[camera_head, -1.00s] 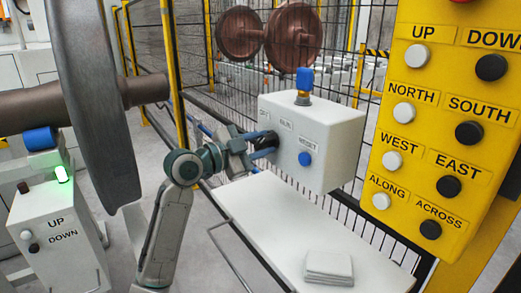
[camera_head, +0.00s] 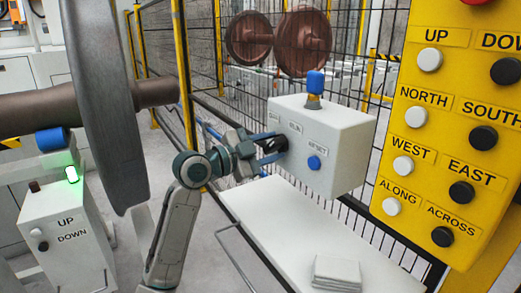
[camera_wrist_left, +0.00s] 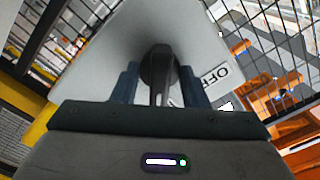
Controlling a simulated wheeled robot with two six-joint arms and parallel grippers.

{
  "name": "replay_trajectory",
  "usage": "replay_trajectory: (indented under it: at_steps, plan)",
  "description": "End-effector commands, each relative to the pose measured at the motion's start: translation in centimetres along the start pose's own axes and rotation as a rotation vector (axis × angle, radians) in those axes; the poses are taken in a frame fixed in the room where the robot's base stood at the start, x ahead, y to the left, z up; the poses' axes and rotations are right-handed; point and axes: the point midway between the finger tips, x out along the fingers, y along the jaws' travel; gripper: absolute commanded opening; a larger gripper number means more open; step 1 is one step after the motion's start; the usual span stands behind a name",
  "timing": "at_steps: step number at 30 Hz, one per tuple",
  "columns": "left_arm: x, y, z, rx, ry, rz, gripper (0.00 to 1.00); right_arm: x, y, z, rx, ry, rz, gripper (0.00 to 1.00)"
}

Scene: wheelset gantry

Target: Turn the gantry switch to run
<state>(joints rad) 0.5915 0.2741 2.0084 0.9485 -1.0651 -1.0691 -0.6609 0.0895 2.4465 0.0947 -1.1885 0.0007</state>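The gantry switch is a black knob (camera_wrist_left: 160,72) with a narrow handle on the white control box (camera_head: 335,155). In the left wrist view the handle stands between the two blue fingers of my left gripper (camera_wrist_left: 160,88), with a gap on each side. An OFF label (camera_wrist_left: 214,76) shows to the right of the knob. In the head view my left gripper (camera_head: 273,147) is at the left part of the box's front face, and the dark knob is partly hidden by the fingers. My right gripper is not in view.
The box has a blue button (camera_head: 314,163) and a blue-topped post (camera_head: 315,84). A white shelf (camera_head: 270,215) with a stack of cloths (camera_head: 336,270) lies below. A yellow button panel (camera_head: 450,125) stands right, a large wheel (camera_head: 110,110) left, and mesh fence behind.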

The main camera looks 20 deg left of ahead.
Motion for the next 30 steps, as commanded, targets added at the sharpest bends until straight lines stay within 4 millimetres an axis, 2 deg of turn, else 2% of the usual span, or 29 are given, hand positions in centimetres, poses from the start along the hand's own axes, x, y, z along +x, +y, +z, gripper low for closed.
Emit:
replay_trajectory:
  at_steps: [5, 18, 24, 30]
  plan:
    - [-1.7, 0.0, 0.1, 0.005, -0.003, -0.001, 0.40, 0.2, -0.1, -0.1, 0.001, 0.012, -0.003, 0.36]
    - [-8.0, 0.1, 0.1, 0.005, -0.005, 0.002, 0.40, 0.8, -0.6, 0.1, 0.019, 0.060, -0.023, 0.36]
    - [-9.7, 0.0, 0.2, 0.005, -0.004, 0.000, 0.40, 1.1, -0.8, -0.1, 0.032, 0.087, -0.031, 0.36]
    - [-10.5, 0.1, 0.1, 0.001, -0.001, 0.001, 0.40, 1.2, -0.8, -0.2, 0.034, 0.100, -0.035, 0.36]
